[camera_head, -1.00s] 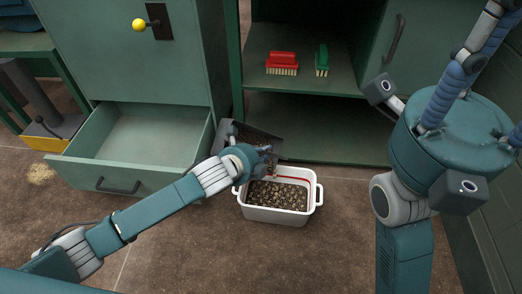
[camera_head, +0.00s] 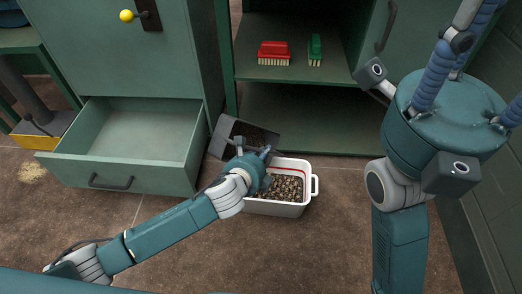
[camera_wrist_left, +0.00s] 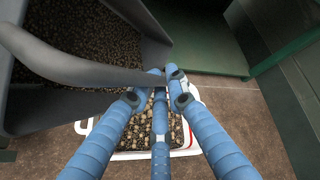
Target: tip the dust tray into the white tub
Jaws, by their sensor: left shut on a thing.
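The white tub (camera_head: 283,209) stands on the floor below my left gripper, with brown and pale granules inside and a red line along its inner wall. It also shows behind the fingers in the left wrist view (camera_wrist_left: 184,152). My left gripper (camera_head: 262,160) is shut on the handle of the dark grey dust tray (camera_head: 222,136). The tray is above and behind the tub's left part, tilted. In the left wrist view the tray (camera_wrist_left: 60,72) still holds many dark granules, and its grey handle reaches the blue fingertips (camera_wrist_left: 165,76).
An open, empty green drawer (camera_head: 130,140) is left of the tub. A green cabinet behind holds a red brush (camera_head: 273,51) and a green brush (camera_head: 315,48) on its shelf. A pale spill (camera_head: 32,172) lies on the floor far left. The floor in front is clear.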

